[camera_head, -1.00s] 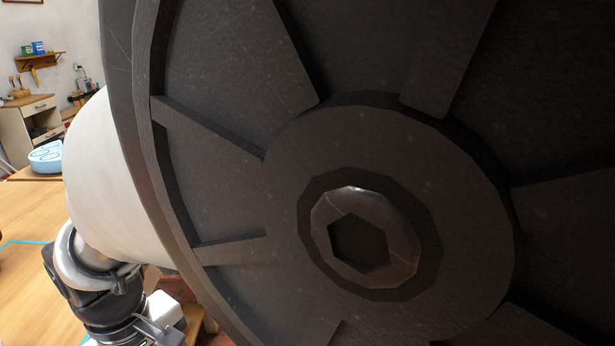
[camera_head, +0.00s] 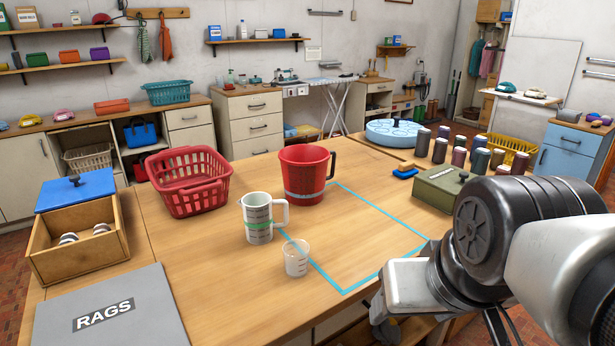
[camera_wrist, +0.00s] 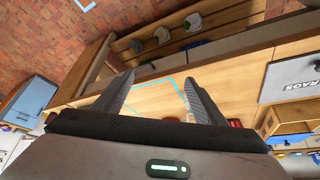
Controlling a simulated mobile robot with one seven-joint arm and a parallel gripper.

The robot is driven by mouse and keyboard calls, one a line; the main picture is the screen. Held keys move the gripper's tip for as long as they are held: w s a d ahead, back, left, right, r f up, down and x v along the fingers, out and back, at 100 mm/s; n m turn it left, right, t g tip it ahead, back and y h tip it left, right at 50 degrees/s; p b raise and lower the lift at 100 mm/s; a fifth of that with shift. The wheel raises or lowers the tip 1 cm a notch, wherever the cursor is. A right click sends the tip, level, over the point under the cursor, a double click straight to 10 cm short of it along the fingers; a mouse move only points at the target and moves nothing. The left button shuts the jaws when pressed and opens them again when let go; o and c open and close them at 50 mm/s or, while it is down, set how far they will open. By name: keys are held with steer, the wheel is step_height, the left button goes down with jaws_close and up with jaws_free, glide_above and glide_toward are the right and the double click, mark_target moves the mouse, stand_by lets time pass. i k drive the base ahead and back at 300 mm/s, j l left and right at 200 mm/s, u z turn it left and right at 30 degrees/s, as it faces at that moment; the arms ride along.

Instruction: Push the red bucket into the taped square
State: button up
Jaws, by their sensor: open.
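The red bucket (camera_head: 306,178), with a grey band and a dark handle on its right, stands upright on the wooden table. It covers part of the far edge of the blue taped square (camera_head: 385,268); I cannot tell how much of its base lies inside. My gripper (camera_head: 377,308) is low at the near right, by the table's front edge, well apart from the bucket. Its fingertips are hard to make out there. In the wrist view my gripper (camera_wrist: 157,92) shows two spread fingers with nothing between them; blue tape lies beyond.
A striped mug (camera_head: 257,219) and a clear measuring cup (camera_head: 296,259) stand along the square's left side. A red basket (camera_head: 188,190) is left of the bucket. A green box (camera_head: 430,192) and several dark cylinders stand to the right. The square's middle is clear.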

mark_target(305, 167)
steer(key=i+l+u, duration=0.55)
steer(key=l+u, duration=0.15)
steer(key=l, duration=0.2)
steer(key=i+l+u, duration=0.2)
steer(key=l, duration=0.15)
steer(key=l+u, duration=0.25)
steer(key=l, duration=0.1)
